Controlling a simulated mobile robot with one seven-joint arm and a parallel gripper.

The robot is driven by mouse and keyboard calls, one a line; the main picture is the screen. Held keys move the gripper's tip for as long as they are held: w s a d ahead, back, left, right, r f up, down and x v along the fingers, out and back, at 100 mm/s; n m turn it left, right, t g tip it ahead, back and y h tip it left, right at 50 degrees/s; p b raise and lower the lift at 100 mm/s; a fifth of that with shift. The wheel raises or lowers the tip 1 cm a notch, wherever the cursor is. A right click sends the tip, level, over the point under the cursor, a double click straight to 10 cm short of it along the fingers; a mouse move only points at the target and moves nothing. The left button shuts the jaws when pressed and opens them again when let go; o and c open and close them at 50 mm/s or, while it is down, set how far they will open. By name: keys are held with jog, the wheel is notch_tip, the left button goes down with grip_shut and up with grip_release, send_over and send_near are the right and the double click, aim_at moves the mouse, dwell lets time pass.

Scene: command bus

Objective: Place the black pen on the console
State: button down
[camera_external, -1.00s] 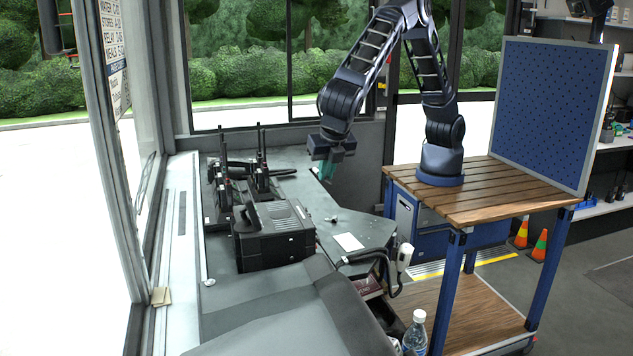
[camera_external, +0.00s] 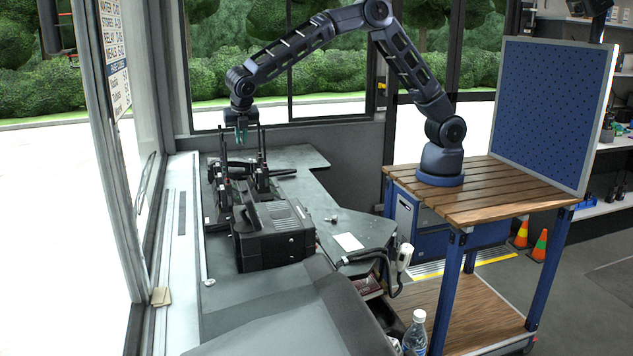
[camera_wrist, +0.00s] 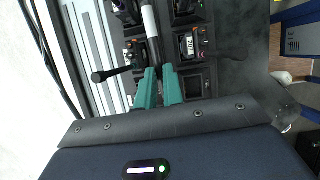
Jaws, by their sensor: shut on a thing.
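My gripper (camera_external: 241,132) hangs above the far left part of the console (camera_external: 303,158), over the upright radios. In the wrist view, my gripper's teal fingers (camera_wrist: 158,90) are shut on a slim dark rod with a pale end, which looks like the black pen (camera_wrist: 150,30). It points away from the fingers, over the radios. The pen cannot be made out in the external view. The console is a grey desk with an angled right edge.
Handheld radios with antennas (camera_external: 261,180) stand below my gripper. A black radio unit (camera_external: 272,238) sits nearer the camera. A white card (camera_external: 348,242) lies at the right. The far right part of the console top is clear. A window borders the left side.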

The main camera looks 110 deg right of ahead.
jog(key=d, duration=1.9)
send_over(267, 154)
jog(key=a, duration=0.1)
notch_tip(267, 154, down, 3)
notch_tip(267, 154, down, 21)
jog(key=shift+w+f, duration=0.1)
jog(key=shift+f, duration=0.1)
jog(key=c, duration=1.9)
grip_release()
jog(key=o, duration=0.4)
